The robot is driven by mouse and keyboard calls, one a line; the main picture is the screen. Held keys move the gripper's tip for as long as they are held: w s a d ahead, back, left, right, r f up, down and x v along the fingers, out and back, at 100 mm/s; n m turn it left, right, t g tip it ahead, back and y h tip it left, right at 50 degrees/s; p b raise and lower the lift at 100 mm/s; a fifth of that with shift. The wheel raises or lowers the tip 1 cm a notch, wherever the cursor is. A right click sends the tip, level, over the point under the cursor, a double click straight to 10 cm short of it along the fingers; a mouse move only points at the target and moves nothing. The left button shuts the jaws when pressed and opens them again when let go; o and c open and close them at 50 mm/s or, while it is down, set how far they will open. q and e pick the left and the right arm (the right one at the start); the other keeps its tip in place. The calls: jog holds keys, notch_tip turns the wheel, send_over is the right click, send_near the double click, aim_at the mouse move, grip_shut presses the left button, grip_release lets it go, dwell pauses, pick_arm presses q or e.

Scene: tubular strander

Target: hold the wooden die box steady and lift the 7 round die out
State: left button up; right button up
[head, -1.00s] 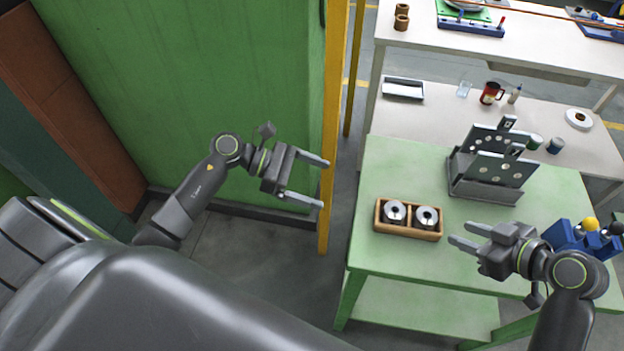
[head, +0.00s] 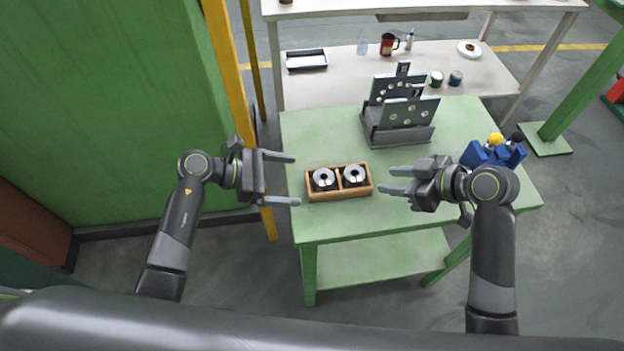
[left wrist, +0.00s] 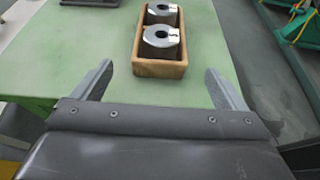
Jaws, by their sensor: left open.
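The wooden die box (head: 340,194) sits on the green table and holds two round steel dies side by side, a left one (head: 323,179) and a right one (head: 354,175). I cannot read which die is the 7. In the left wrist view the box (left wrist: 160,69) lies ahead, between the finger lines, with both dies in it. My left gripper (head: 295,180) is open and empty, just left of the box, not touching it. My right gripper (head: 385,180) has its fingers apart, empty, just right of the box and pointing at it.
The green table (head: 430,215) has a dark rack with holed plates (head: 400,115) behind the box and a blue holder with knobs (head: 485,156) at right. A yellow post (head: 229,80) stands left of the table. A white bench (head: 350,85) is behind.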

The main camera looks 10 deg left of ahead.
aim_at(312, 187)
pick_arm(q)
jog(key=x, duration=0.6)
jog(key=shift+w+d+f, duration=0.1)
jog(key=shift+d, duration=0.15)
jog(key=c, duration=1.1)
jog(key=shift+c, duration=0.3)
